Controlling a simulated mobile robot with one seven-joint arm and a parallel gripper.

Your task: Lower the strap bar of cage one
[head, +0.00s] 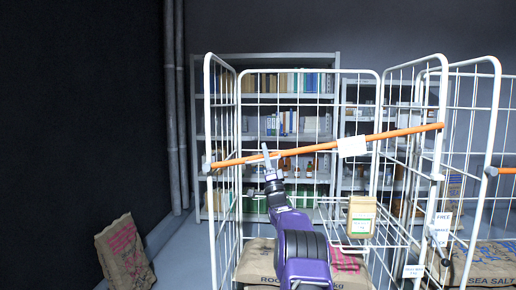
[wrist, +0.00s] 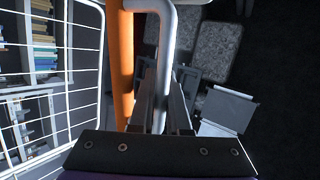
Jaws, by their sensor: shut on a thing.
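Cage one (head: 212,110) is a white wire roll cage in the middle of the head view. Its orange strap bar (head: 400,132) spans the front, tilted, with its left end lower than its right. A white tag (head: 352,146) hangs on it. My gripper (head: 268,160) is at the bar's left part. In the wrist view my gripper (wrist: 160,105) is shut on a grey bent handle (wrist: 165,45), which runs beside the orange bar (wrist: 122,70) and seems joined to it at the top. The exact finger contact is partly hidden.
A salt sack (head: 255,262) and a small bag (head: 361,217) are in the cage. Another cage (head: 492,110) stands close on the right with its own orange bar (head: 505,170). Shelves (head: 270,62) stand behind. A sack (head: 124,252) leans at the left wall.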

